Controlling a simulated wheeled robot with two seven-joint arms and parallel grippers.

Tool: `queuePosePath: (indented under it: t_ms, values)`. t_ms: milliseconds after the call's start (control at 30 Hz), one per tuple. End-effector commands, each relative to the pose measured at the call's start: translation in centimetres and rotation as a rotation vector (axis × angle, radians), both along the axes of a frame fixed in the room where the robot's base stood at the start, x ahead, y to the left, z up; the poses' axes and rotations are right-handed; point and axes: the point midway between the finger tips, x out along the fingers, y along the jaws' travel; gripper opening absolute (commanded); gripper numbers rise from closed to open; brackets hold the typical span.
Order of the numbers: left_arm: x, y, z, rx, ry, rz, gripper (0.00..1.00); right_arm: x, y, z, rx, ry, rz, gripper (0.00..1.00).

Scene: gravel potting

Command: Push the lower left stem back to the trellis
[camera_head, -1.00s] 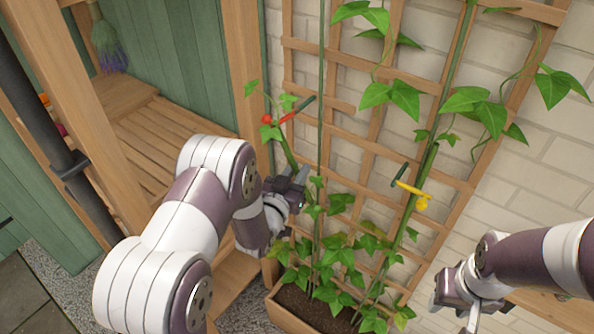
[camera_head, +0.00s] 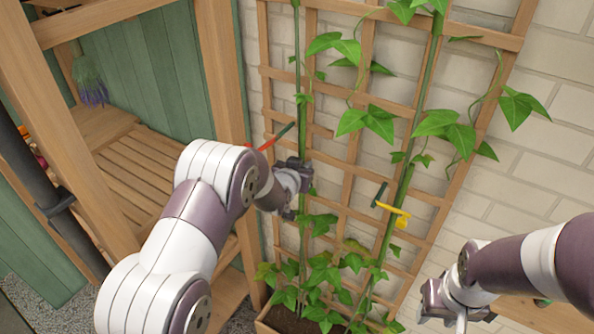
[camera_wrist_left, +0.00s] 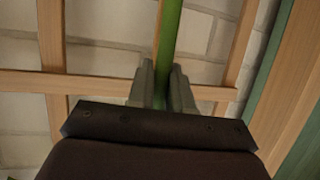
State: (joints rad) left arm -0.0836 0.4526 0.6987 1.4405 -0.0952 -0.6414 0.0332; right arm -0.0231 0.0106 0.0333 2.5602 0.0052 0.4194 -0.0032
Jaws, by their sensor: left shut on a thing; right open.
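The wooden trellis (camera_head: 390,109) stands against a pale brick wall. My left gripper (camera_head: 304,180) is at the trellis's lower left part, shut on the lower left stem. In the left wrist view the green stem (camera_wrist_left: 169,42) runs up between the two fingers (camera_wrist_left: 162,85), in front of the trellis slats (camera_wrist_left: 235,50). In the head view the stem's held part is hidden by the gripper; whether it touches the trellis I cannot tell. A red clip (camera_head: 266,144) with a dark green end shows just left of the gripper. My right gripper (camera_head: 452,310) is open and empty at the lower right.
A yellow clip (camera_head: 392,207) sits on the right-hand stem (camera_head: 402,185). A wooden planter (camera_head: 264,326) with leafy growth is at the trellis's foot. A wooden post (camera_head: 222,75) and slatted bench (camera_head: 140,165) stand to the left.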

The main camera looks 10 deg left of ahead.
Motion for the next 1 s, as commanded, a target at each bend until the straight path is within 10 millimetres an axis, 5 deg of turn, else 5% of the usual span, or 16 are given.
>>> queuePosePath:
  t_ms: [133,167,200,633,1000]
  values:
    - [0.1,0.0,0.3,0.0,-0.009,-0.001,0.0,0.0,0.0,0.0,0.0,0.0,0.0,0.43]
    - [0.1,0.0,0.3,-0.001,-0.01,-0.001,0.29,0.0,0.0,0.0,0.0,0.0,0.0,0.43]
    - [0.1,0.0,0.3,-0.001,-0.009,0.0,0.41,0.0,0.0,0.0,0.0,0.0,0.0,0.43]
    - [-1.0,0.2,0.5,-0.001,-0.008,0.0,0.41,0.0,0.0,-0.7,0.0,0.0,0.0,0.43]
    - [-8.8,1.3,3.5,-0.001,-0.01,-0.001,0.41,0.0,0.0,-3.7,0.0,0.0,0.0,0.43]
